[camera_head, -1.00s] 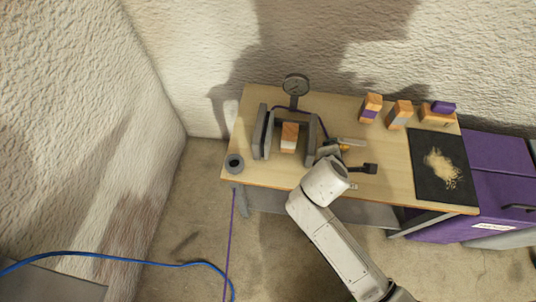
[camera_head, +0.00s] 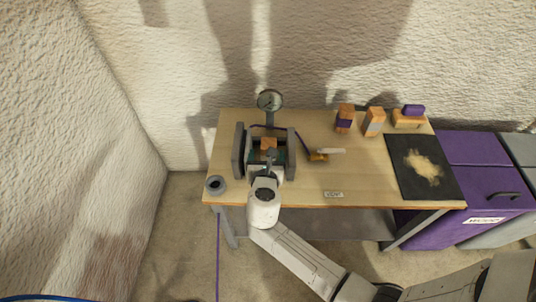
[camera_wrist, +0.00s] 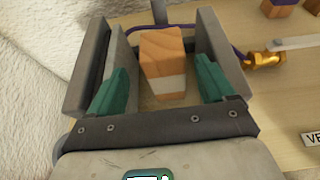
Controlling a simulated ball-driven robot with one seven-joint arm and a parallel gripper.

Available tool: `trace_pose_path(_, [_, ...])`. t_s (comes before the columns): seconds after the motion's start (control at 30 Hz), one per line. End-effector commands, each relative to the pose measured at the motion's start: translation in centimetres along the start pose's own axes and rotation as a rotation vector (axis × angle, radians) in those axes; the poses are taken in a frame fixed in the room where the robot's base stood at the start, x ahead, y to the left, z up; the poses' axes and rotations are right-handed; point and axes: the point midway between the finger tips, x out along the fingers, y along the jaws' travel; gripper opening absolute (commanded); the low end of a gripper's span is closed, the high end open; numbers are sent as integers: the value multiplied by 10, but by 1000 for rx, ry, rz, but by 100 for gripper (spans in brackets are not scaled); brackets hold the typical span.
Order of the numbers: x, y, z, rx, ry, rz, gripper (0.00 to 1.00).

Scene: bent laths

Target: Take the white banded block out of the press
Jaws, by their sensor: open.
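The white banded block (camera_wrist: 164,62) is wooden with a white band round its lower part. It stands between the two grey plates of the press (camera_wrist: 91,62) in the wrist view. In the head view the block (camera_head: 268,144) shows only its top, with my arm hiding the rest, and the press (camera_head: 239,150) is at the left of the table. My gripper (camera_wrist: 161,85) is open, its green fingers on either side of the block, with gaps showing between them and it. My gripper also shows in the head view (camera_head: 269,155), mostly hidden by my wrist.
A gauge (camera_head: 270,100) stands behind the press. A brass fitting (camera_head: 318,156) lies right of it, and a grey ring (camera_head: 215,185) lies at front left. Banded blocks (camera_head: 345,118) stand at back right. A black mat (camera_head: 424,167) holds sawdust.

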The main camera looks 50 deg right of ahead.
Motion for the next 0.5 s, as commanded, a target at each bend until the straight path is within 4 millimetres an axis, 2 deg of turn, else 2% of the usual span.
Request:
trace_pose_path(0.3, [41, -5, -1, 3, 0, -3, 83])
trace_pose_path(0.5, [52, -4, 0, 1, 0, -1, 83])
